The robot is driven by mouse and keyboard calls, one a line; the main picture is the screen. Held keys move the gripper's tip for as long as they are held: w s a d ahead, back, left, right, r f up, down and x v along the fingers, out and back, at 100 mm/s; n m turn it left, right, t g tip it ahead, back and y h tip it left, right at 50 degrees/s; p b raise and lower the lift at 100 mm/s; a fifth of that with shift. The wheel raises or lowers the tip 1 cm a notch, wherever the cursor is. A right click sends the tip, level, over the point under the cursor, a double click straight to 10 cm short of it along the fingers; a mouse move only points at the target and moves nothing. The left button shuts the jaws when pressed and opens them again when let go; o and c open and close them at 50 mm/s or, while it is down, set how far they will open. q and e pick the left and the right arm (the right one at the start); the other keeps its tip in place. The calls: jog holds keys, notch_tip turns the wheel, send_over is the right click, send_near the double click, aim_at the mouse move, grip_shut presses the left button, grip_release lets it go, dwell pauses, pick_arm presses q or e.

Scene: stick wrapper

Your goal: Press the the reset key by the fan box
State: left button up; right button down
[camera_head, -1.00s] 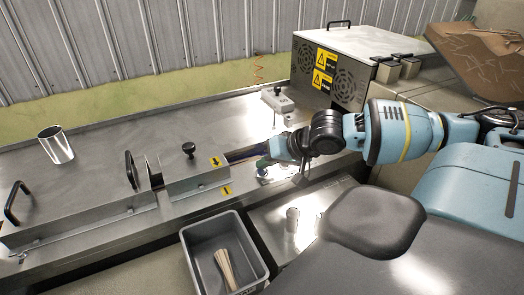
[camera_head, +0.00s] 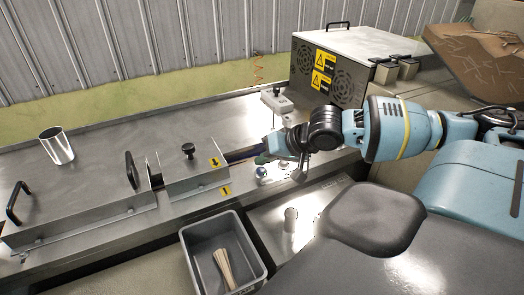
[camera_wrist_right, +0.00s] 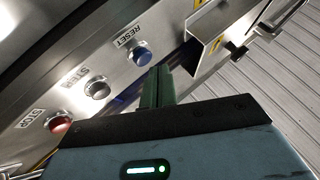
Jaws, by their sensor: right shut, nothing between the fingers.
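The reset key is a round blue button (camera_wrist_right: 141,56) on a metal panel, under the label RESET in the right wrist view. It also shows as a small blue dot (camera_head: 261,171) in the head view, below my right fingertips. My right gripper (camera_wrist_right: 158,72) is shut and empty, its dark green fingers pointing at the panel, close beside the blue button. I cannot tell whether they touch it. The fan box (camera_head: 335,75) is a metal box with fan grilles and yellow warning labels, behind my right arm. My left gripper is not in view.
A silver button (camera_wrist_right: 97,88) and a red STOP button (camera_wrist_right: 60,123) sit in line with the blue one. A grey bin (camera_head: 262,262) holding sticks stands in front of the machine. A metal cup (camera_head: 57,146) stands at left. A small switch box (camera_head: 277,100) sits behind my gripper.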

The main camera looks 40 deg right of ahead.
dwell(0.3)
jog(key=shift+r+p, duration=0.35)
jog(key=shift+r, duration=1.1)
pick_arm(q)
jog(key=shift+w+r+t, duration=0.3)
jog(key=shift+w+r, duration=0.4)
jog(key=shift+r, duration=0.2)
pick_arm(e)
notch_tip(320, 180, up, 2)
jog(key=shift+r, duration=0.1)
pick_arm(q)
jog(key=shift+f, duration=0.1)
